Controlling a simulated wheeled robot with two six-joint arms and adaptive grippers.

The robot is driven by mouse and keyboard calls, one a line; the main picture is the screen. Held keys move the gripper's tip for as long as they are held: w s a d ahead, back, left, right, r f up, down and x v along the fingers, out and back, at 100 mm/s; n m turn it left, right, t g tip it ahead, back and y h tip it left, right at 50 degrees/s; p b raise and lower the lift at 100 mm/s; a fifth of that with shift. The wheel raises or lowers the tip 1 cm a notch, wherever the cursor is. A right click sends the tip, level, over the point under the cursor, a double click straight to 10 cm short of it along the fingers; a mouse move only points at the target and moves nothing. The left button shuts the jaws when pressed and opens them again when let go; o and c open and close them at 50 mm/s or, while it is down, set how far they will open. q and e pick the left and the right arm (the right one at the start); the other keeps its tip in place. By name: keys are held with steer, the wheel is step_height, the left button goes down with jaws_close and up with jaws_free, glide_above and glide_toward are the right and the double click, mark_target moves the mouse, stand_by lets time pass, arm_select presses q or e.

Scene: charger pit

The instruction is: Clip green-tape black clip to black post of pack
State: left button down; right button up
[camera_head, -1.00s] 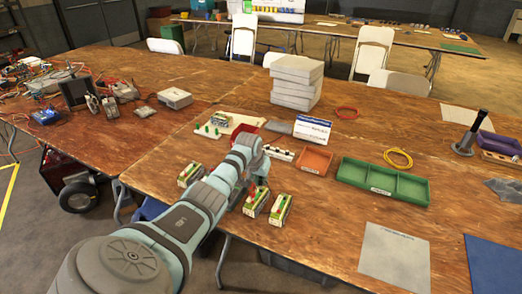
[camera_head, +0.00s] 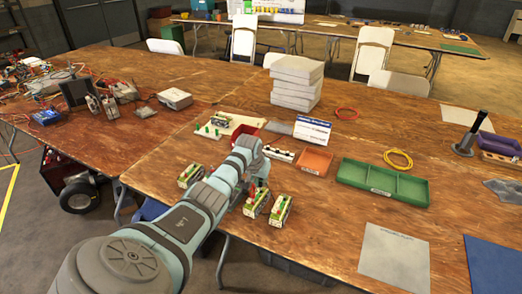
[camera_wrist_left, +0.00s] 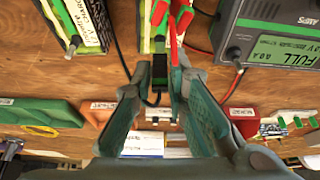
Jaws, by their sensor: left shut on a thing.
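My left gripper (camera_wrist_left: 160,75) is shut on the black clip (camera_wrist_left: 160,70), with a black cable running beside it. Green tape on the clip cannot be made out clearly. The clip is in front of a pack (camera_wrist_left: 146,38) with green and pale sides. A red clip (camera_wrist_left: 179,28) with a red lead is at that pack's right side. The pack's black post cannot be made out, nor whether the clip touches it. In the head view my left gripper (camera_head: 256,184) is low over the pack (camera_head: 257,204) nearest it, its fingers partly hidden. My right gripper is not in view.
A grey charger (camera_wrist_left: 270,50) reading FULL stands right of the gripper in the wrist view. Other packs stand close by, one right (camera_head: 281,211) and one left (camera_head: 190,175). An orange tray (camera_head: 314,161) and a green tray (camera_head: 383,182) lie farther right.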

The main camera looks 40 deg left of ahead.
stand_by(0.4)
arm_select(q)
steer(key=c, duration=1.5)
jaws_free()
steer(key=shift+o, duration=1)
step_height(320, 180, up, 8)
steer(key=p, duration=0.8)
steer(key=shift+f, duration=0.15)
